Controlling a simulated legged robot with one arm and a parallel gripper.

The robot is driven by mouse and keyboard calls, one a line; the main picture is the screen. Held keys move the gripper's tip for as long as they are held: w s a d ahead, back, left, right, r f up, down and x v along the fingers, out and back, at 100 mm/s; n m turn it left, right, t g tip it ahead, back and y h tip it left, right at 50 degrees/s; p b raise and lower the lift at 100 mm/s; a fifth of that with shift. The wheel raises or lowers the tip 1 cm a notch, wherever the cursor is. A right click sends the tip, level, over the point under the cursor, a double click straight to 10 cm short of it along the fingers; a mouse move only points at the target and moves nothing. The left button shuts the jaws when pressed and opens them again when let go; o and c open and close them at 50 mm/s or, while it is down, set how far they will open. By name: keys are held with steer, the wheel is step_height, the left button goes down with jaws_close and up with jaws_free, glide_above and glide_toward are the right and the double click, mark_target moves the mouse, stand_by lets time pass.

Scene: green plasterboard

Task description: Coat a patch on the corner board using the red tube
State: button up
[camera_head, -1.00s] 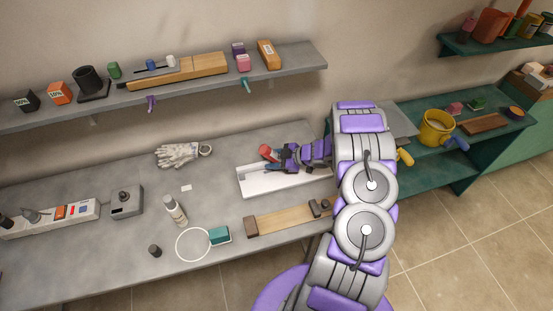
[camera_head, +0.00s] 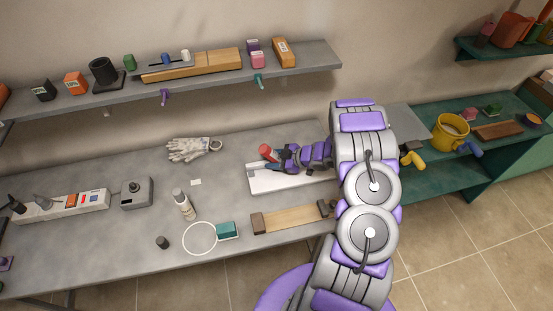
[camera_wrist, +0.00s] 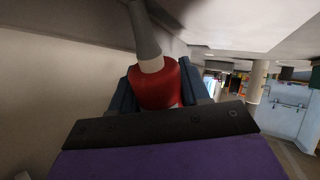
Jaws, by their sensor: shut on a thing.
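The red tube (camera_head: 267,152) is held at the tip of my gripper (camera_head: 279,157), above the white tray (camera_head: 262,184) on the grey table. In the wrist view the red tube (camera_wrist: 156,86) sits between the dark blue fingers of my gripper (camera_wrist: 158,92), with a pale neck and a grey tapered nozzle pointing away. The gripper is shut on it. I cannot pick out a green plasterboard or a corner board for certain in these views. My arm hides the right end of the tray and part of the table.
On the table are white gloves (camera_head: 193,148), a spray bottle (camera_head: 183,204), a white ring (camera_head: 200,239), a teal block (camera_head: 227,230), a grey box (camera_head: 137,193) and a wooden board (camera_head: 292,218). A shelf (camera_head: 215,86) runs along the wall. A yellow bucket (camera_head: 449,133) stands right.

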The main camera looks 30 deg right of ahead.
steer(key=shift+w+a+r, duration=0.1)
steer(key=shift+w+a, duration=0.1)
steer(key=shift+a, duration=0.4)
steer(key=shift+w+a+r, duration=0.1)
steer(key=shift+w+a, duration=0.1)
steer(key=shift+a, duration=0.4)
steer(key=shift+w+a+f, duration=0.15)
steer(key=shift+w+a, duration=0.05)
steer(key=shift+a, duration=0.5)
steer(key=shift+w+a+f, duration=0.15)
steer(key=shift+a, duration=0.55)
steer(key=shift+w+a+r, duration=0.1)
steer(key=shift+w+a, duration=0.15)
steer(key=shift+a, duration=0.45)
steer(key=shift+w+a+r, duration=0.1)
steer(key=shift+w+a, duration=0.1)
steer(key=shift+a, duration=0.5)
steer(key=shift+f, duration=0.15)
steer(key=shift+d, duration=0.1)
